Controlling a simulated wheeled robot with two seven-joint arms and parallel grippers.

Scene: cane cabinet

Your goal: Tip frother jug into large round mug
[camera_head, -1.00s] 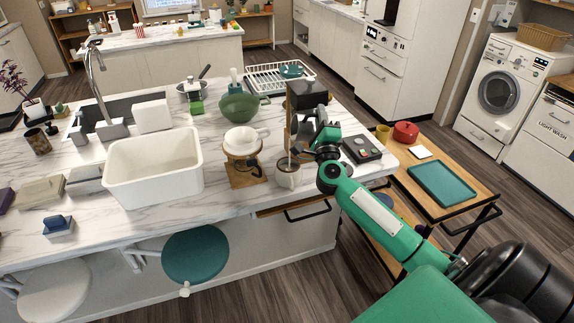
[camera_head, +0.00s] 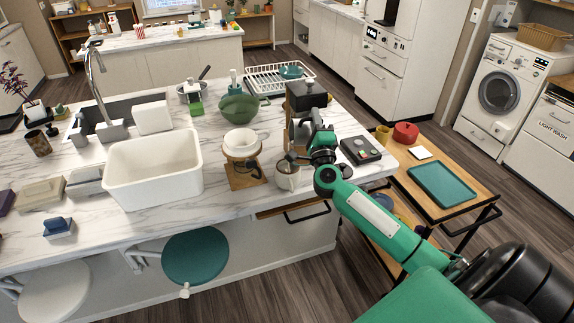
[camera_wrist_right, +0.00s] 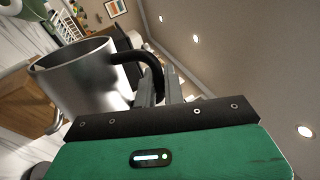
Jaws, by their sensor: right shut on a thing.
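My right gripper (camera_head: 305,157) is shut on the black handle of the frother jug. The jug (camera_wrist_right: 85,80) is bare shiny metal and fills the left of the right wrist view. The room's slant there shows the wrist rolled and the jug clearly tilted. The mug (camera_head: 288,178) is pale and stands upright near the counter's front edge. Its inside is mostly hidden, and I cannot tell whether the jug touches its rim. My left gripper is out of view.
A pour-over stand with a white dripper (camera_head: 241,144) is close on the left. A coffee grinder (camera_head: 306,96) stands behind my gripper, and a dark scale (camera_head: 361,150) lies to the right. A large white basin (camera_head: 153,177) is farther left.

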